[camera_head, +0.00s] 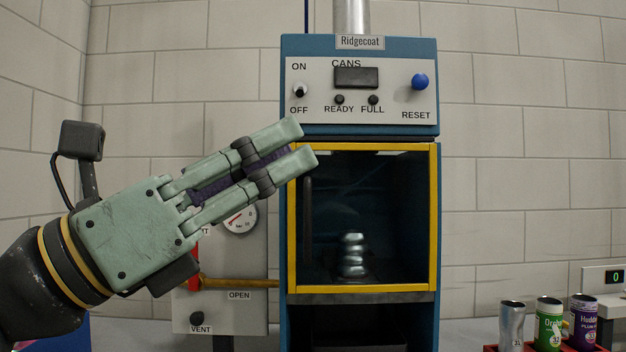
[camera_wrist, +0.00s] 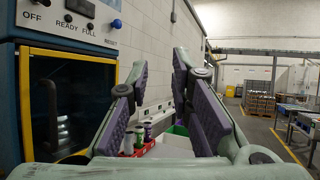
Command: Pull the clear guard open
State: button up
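The clear guard (camera_head: 385,215) is a see-through pane in a yellow frame on the front of the blue Ridgecoat machine (camera_head: 425,310). It looks closed. A dark vertical handle (camera_head: 308,212) runs along its left side. A silvery stacked shape (camera_head: 352,255) shows behind the pane. My gripper (camera_head: 306,143) overlaps the guard's upper left corner in the head view, pointing right and up. In the wrist view its fingers (camera_wrist: 160,66) are apart with nothing between them. There the guard (camera_wrist: 90,105) and handle (camera_wrist: 63,130) lie left of the fingers. I see no contact with the handle.
A control panel (camera_head: 400,78) with a switch and blue RESET knob is above the guard. A grey box (camera_head: 250,312) with a gauge and yellow pipe stands left. A red rack (camera_head: 497,348) with cans stands at lower right. Open hall floor (camera_wrist: 250,130) shows in the wrist view.

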jog(key=w+n+t+y, duration=0.2)
jog(key=w+t+y, duration=0.1)
jog(key=w+y, duration=0.3)
jog(key=n+t+y+p, duration=0.1)
jog(key=n+y+p, duration=0.15)
jog(key=y, duration=0.25)
send_near(305, 198)
jog(key=b, duration=0.1)
jog(key=shift+n, duration=0.35)
jog(key=p+x, duration=0.3)
jog(key=x, duration=0.7)
jog(key=shift+w+d, duration=0.25)
jog(key=shift+w, duration=0.05)
jog(key=shift+c, duration=0.6)
grip_shut()
